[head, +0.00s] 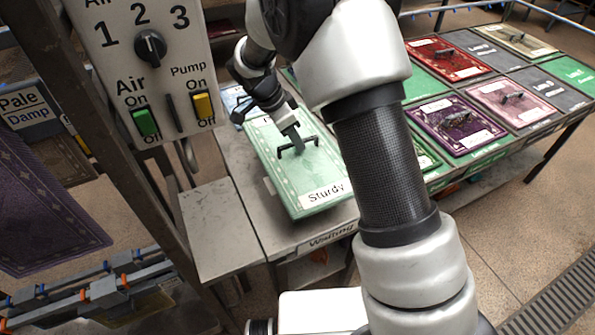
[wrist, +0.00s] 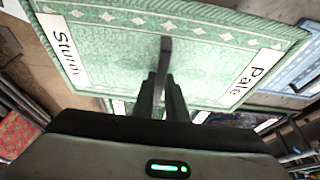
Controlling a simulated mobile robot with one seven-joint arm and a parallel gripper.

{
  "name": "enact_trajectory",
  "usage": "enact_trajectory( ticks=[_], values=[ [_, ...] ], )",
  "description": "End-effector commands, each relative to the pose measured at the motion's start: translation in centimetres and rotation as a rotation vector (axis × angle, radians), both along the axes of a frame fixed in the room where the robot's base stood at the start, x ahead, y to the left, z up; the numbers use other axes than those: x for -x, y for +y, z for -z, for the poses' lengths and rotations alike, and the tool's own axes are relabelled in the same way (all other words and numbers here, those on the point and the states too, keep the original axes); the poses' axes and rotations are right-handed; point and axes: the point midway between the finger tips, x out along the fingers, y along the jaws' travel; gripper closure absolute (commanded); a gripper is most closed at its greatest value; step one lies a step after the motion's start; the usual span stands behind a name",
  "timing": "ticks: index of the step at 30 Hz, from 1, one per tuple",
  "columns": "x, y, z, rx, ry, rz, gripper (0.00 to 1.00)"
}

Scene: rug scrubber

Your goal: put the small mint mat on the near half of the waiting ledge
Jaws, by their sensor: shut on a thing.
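The mint mat (head: 283,175) is pale green with a patterned border, a white "Sturdy" label at its near end and a dark handle on top. My gripper (head: 294,143) is shut on that handle. In the wrist view the mat (wrist: 115,60) fills the upper middle, with "Sturdy" and "Pale" labels, and my gripper (wrist: 163,85) meets the dark handle bar. The grey waiting ledge (head: 285,240), marked "Waiting" on its front edge, lies under the mat. The mat covers much of its near part. I cannot tell whether the mat touches the ledge.
A blue mat (head: 231,98) lies beyond the mint mat; it also shows in the wrist view (wrist: 300,72). A control panel (head: 146,60) stands at left, above a bare grey shelf (head: 222,230). A table with several mats, including a purple one (head: 455,122), is at right.

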Motion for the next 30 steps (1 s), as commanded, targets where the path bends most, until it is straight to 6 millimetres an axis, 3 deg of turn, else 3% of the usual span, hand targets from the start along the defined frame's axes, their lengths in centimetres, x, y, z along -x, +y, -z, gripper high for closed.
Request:
enact_trajectory(
  ticks=[6,11,18,28,29,30],
  values=[
    [0.1,-0.1,4.1,0.000,0.003,0.001,1.00],
    [0.0,-0.1,5.2,0.000,0.000,0.000,1.00],
    [0.1,-0.1,8.3,0.000,0.003,-0.001,1.00],
    [0.0,0.0,8.8,-0.001,0.000,-0.001,1.00],
    [0.0,0.0,8.8,-0.002,0.000,-0.001,0.85],
    [0.0,0.0,8.8,-0.002,0.001,-0.001,0.78]
  ],
)
